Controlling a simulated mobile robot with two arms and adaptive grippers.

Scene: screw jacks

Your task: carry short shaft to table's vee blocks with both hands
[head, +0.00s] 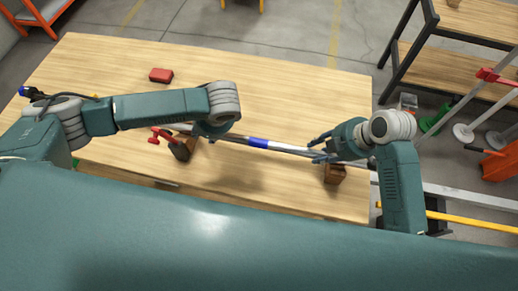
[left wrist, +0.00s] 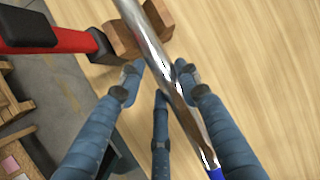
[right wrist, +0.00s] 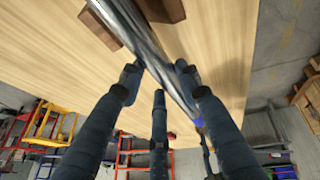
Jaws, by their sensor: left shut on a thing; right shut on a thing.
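The short shaft (head: 285,149) is a silver bar with a blue band, held lengthwise above the front part of the table (head: 290,90). My left gripper (left wrist: 160,80) is shut on it left of the band; its fingers are mostly hidden by my arm in the head view. My right gripper (head: 318,150) is shut on it right of the band. One brown vee block (head: 335,174) is below the shaft's right end. The other vee block (head: 186,147) is near its left end and shows in the left wrist view (left wrist: 122,42). I cannot tell whether the shaft touches either block.
A red-handled tool (left wrist: 85,40) with a dark end lies close beside the left vee block. A red box (head: 161,75) sits at the table's back left. A shelf (head: 455,60) and floor items stand beyond the right edge. The table's back middle is clear.

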